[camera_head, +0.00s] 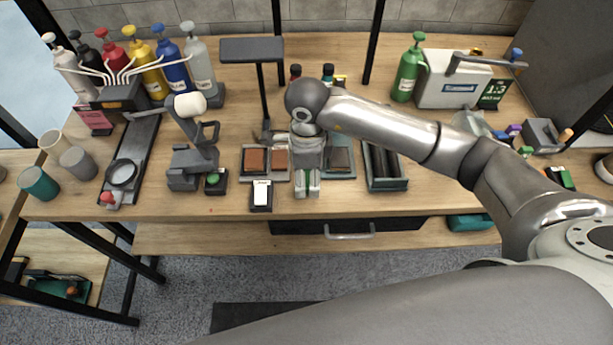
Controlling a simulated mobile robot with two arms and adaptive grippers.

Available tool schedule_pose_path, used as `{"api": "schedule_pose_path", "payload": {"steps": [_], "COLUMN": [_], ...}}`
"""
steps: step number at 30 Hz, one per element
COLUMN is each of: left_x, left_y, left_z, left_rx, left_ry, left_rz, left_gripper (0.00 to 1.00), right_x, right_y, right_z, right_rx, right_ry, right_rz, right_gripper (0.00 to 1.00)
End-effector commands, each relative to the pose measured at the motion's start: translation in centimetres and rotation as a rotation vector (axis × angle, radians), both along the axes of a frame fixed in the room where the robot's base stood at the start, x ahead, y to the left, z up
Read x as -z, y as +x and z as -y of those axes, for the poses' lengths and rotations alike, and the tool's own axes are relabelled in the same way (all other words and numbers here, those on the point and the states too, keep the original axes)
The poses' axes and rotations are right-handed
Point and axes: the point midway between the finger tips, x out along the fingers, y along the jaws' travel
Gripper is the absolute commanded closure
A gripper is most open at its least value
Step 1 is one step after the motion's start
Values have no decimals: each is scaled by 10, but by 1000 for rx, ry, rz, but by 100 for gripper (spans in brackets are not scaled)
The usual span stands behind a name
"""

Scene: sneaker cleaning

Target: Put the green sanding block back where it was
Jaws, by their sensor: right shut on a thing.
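My right gripper (307,188) reaches over the middle of the table near its front edge, pointing down. It is shut on the green sanding block, of which only a narrow green strip (307,179) shows between the fingers. The gripper hides most of the block, and I cannot tell whether the block touches the table. A tray with a brown block (255,160) is just left of the gripper, and another tray with a dark block (340,159) is just right of it. My left gripper is not in view.
A black open box (385,168) stands right of the trays. A small black-and-white item (261,196) lies at the front edge, left of the gripper. A stand with a white roller (190,105) is further left. Several pump bottles and a green bottle (408,70) stand behind.

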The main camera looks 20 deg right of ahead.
Motion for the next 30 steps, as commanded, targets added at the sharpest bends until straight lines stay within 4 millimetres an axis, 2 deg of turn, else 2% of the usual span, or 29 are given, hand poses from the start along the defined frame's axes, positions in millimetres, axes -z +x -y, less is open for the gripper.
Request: {"api": "schedule_pose_path", "payload": {"steps": [5, 12, 24, 25, 30], "left_x": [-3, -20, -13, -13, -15], "left_y": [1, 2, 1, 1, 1], "left_z": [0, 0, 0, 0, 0], "left_rx": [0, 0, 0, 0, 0], "left_ry": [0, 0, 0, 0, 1], "left_rz": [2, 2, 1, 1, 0], "left_gripper": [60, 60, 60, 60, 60], "right_x": [10, 38, 46, 45, 44], "right_y": [7, 8, 9, 9, 8], "right_z": [2, 2, 2, 2, 2], "right_rx": [2, 0, 0, 0, 0], "right_ry": [-2, -1, -2, -1, -1], "right_rz": [-3, -1, 2, 1, 1], "right_gripper": [64, 64, 64, 37, 17]}}
